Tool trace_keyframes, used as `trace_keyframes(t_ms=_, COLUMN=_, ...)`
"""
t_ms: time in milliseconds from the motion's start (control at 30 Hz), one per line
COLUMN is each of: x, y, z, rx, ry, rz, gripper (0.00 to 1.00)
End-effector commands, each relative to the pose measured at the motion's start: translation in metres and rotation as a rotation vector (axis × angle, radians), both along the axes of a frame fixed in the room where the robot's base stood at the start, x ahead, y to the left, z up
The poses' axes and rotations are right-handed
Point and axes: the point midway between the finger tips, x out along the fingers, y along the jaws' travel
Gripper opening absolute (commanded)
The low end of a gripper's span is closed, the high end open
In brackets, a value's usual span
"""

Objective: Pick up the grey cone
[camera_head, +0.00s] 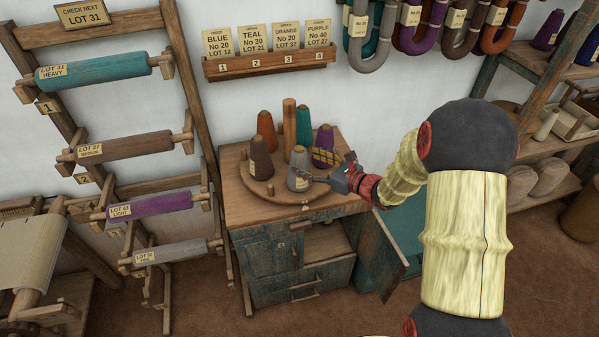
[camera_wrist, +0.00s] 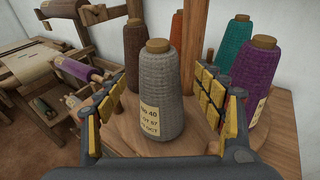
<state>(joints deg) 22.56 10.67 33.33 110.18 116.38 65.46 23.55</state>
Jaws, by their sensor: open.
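The grey cone (camera_head: 299,168) stands upright near the front of the round wooden board on the cabinet. In the wrist view the grey cone (camera_wrist: 159,100) stands between my open fingers, with a tan label reading No 40 on its lower left. My gripper (camera_head: 318,175) reaches in from the right at the cone's height. In the wrist view my gripper (camera_wrist: 160,112) has its yellow-padded fingers apart on either side of the cone, with a visible gap on each side.
Around the central wooden post (camera_head: 289,124) stand a brown cone (camera_head: 261,158), an orange cone (camera_head: 266,130), a teal cone (camera_head: 304,126) and a purple cone (camera_head: 325,139). The purple cone (camera_wrist: 257,90) is just beyond my right finger in the wrist view. A cabinet door (camera_head: 378,262) hangs open below.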

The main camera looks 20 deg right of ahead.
Motion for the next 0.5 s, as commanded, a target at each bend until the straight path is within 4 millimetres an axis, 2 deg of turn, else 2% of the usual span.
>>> trace_keyframes(t_ms=233, x=0.029, y=0.021, z=-0.005, rx=-0.002, ry=0.0, rz=0.004, gripper=0.69)
trace_keyframes(t_ms=500, x=0.034, y=0.023, z=-0.004, rx=-0.002, ry=0.0, rz=0.0, gripper=0.69)
